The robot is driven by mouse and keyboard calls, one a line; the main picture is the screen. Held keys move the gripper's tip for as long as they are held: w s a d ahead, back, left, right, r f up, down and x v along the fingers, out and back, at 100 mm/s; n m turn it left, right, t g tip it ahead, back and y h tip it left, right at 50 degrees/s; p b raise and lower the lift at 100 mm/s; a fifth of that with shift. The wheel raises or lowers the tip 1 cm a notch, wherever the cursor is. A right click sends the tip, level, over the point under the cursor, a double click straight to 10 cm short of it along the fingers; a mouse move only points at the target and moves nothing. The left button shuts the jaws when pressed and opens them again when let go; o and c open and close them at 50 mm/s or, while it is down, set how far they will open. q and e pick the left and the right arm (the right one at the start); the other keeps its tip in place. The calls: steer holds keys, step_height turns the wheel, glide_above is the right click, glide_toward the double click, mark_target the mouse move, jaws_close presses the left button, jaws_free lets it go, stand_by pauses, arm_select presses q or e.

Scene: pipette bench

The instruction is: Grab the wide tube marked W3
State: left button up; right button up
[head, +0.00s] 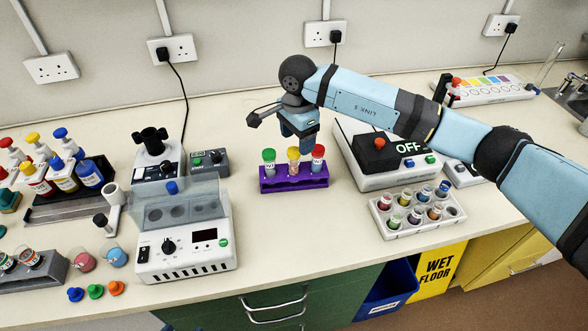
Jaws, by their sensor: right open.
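A purple rack (294,184) stands in the middle of the bench and holds three wide capped tubes. The left one has a green cap (269,155), the middle one a yellow cap (293,153) and the right one a red cap (318,151). They have white labels, too small to read surely, so I cannot tell which is W3. My right gripper (298,143) is open, pointing down just above and behind the rack, close to the yellow and red caps. Nothing shows held in it. My left gripper is not in view.
A heater box with a clear lid (185,258) stands left of the rack. A device reading OFF (380,152) and a white rack of small vials (416,213) stand to the right. The bench in front of the purple rack (290,225) is clear.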

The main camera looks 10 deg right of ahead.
mark_target(294, 150)
steer(key=f, duration=0.1)
steer(key=f+p, duration=0.1)
steer(key=f, duration=0.1)
steer(key=a+f, duration=0.1)
steer(key=shift+s+f, duration=0.2)
steer(key=shift+f, duration=0.2)
steer(key=shift+f+p, duration=0.3)
steer(key=shift+f, duration=0.1)
steer(key=shift+c, duration=0.2)
jaws_close()
